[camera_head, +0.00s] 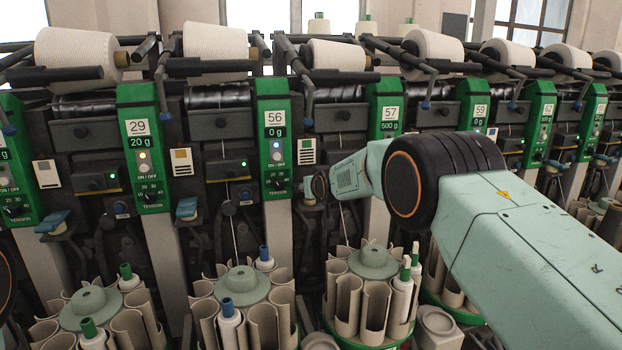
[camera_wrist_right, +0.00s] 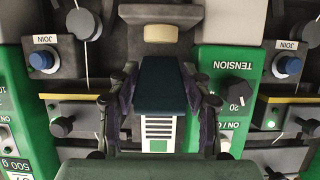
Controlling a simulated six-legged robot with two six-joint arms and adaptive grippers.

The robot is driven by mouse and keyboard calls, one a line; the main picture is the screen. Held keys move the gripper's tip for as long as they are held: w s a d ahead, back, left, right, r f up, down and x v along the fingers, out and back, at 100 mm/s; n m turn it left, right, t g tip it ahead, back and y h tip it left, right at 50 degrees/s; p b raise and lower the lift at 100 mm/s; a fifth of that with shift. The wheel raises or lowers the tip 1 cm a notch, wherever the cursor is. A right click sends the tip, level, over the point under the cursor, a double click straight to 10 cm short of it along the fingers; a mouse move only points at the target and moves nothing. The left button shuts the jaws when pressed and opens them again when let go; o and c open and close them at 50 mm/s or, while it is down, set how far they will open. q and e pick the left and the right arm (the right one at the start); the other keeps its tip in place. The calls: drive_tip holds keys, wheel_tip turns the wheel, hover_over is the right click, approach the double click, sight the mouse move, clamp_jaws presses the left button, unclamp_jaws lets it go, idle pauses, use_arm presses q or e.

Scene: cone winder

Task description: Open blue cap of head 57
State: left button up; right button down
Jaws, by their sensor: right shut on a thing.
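Head 57 carries a green panel (camera_head: 389,112) with a 500 g display. In the right wrist view, which looks upside down, the dark blue cap (camera_wrist_right: 162,88) lies between the two fingers of my right gripper (camera_wrist_right: 164,98). The fingers are closed in on its two sides. A white and green striped plate (camera_wrist_right: 158,130) shows beside the cap. In the head view my right gripper (camera_head: 314,188) is at the machine face left of panel 57, and my wrist hides most of it and the cap. My left gripper is not in view.
Head 56's panel (camera_head: 274,135) stands close left of my right gripper. A round bobbin magazine (camera_head: 374,262) sits below my right forearm, and another (camera_head: 240,285) is further left. Yarn cones (camera_head: 337,55) and dark bars run above.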

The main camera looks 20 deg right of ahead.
drive_tip(key=shift+w+r+g+p, duration=0.25)
drive_tip(key=shift+r+g+p, duration=0.4)
drive_tip(key=shift+p, duration=0.5)
drive_tip(key=shift+w+g, duration=0.1)
drive_tip(key=shift+g, duration=0.15)
drive_tip(key=shift+r+g, duration=0.1)
drive_tip(key=shift+g, duration=0.3)
drive_tip(key=c, duration=1)
unclamp_jaws()
drive_tip(key=o, duration=0.3)
drive_tip(key=shift+v, duration=5.95)
